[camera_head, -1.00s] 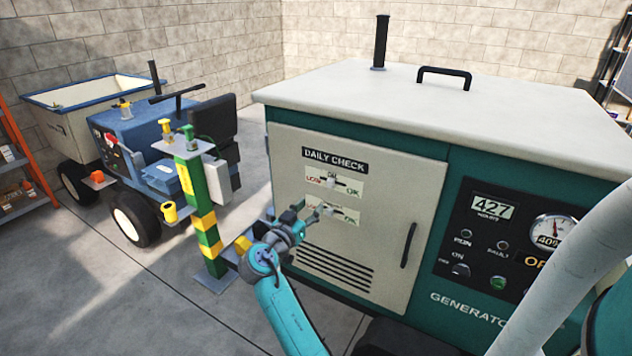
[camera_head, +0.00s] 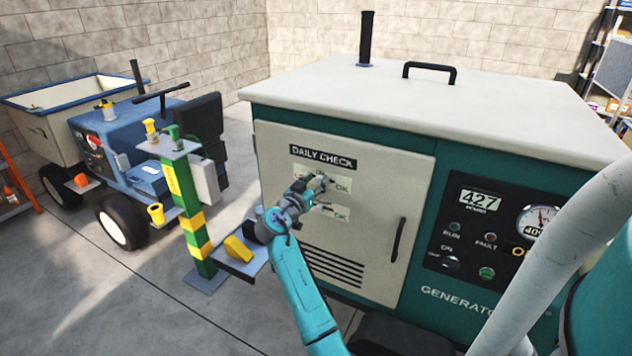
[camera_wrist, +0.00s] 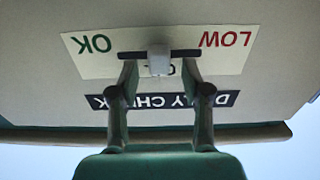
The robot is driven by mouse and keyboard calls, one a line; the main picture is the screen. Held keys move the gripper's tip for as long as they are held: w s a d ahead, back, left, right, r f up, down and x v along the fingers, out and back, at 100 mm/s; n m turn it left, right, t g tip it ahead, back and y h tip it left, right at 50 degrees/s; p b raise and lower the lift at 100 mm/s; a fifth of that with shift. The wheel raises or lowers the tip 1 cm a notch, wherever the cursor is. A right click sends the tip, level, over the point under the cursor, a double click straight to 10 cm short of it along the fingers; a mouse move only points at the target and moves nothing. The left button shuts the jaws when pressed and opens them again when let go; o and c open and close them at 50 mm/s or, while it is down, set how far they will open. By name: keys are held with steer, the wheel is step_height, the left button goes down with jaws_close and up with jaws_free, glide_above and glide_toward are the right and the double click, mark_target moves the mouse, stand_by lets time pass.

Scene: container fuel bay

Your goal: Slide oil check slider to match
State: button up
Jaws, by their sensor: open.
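The oil check slider is the upper one on the panel door, a white plate (camera_head: 342,185) marked LOW and OK under the DAILY CHECK sign. My gripper (camera_head: 318,183) is at this plate and hides LOW and most of the slot in the head view. In the wrist view, upside down, the slider's pale knob (camera_wrist: 159,60) sits near the middle of its dark slot, between LOW and OK. My open gripper (camera_wrist: 159,77) has one finger on each side of the knob, with small gaps. I cannot tell whether the fingertips touch the plate.
A second slider plate (camera_head: 340,214) is just below, partly hidden by my gripper. The door handle (camera_head: 398,240) is to the right, and the gauge panel (camera_head: 485,230) beyond it. A green and yellow post (camera_head: 190,215) stands left of the generator.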

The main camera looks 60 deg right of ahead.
steer(key=shift+d, duration=0.15)
jaws_close()
steer(key=shift+w+a, duration=0.2)
steer(key=shift+w, duration=1.75)
jaws_free()
steer(key=a, duration=1.2)
steer(key=shift+s, duration=0.4)
